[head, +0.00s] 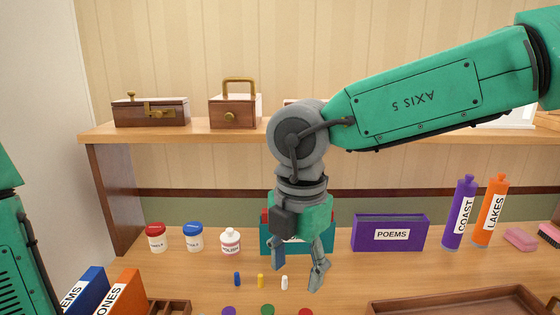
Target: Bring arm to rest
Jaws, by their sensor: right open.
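My right arm comes in from the upper right and bends down at a grey wrist joint. My right gripper (295,277) hangs from it, pointing down with its two fingers apart. It is open and I see nothing between the fingers. It is in front of a teal box (270,247), hiding much of it. Part of my left arm shows at the left edge; its gripper is out of view.
The desk (180,271) holds small bottles (230,241), a purple POEMS box (389,233), COAST (460,212) and LAKES (491,210) bottles and a wooden tray (450,294). Small pegs (261,281) stand below the gripper. A shelf (185,131) with wooden boxes (235,110) runs behind.

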